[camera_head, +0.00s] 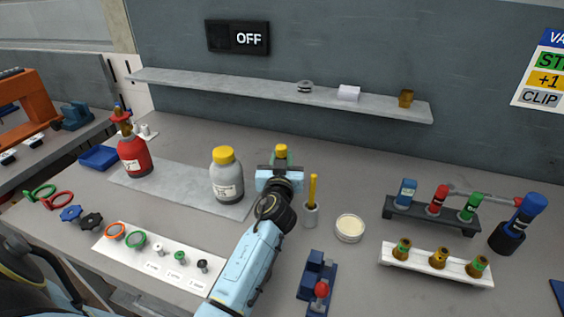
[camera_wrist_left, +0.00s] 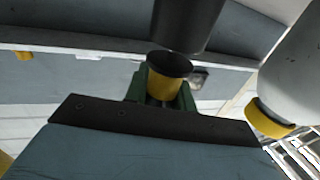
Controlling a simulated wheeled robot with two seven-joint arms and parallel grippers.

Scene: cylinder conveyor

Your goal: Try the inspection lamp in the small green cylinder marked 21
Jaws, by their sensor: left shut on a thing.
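I cannot pick out the inspection lamp with certainty. My right gripper is not in view.
A grey cylinder (camera_head: 227,182) and a red cylinder (camera_head: 134,156) stand left of the gripper. A holder with a yellow stick (camera_head: 311,208), a round dish (camera_head: 350,229) and a blue fixture (camera_head: 318,275) are to the right. Racks (camera_head: 435,262) stand farther right. A shelf (camera_head: 250,90) runs behind.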

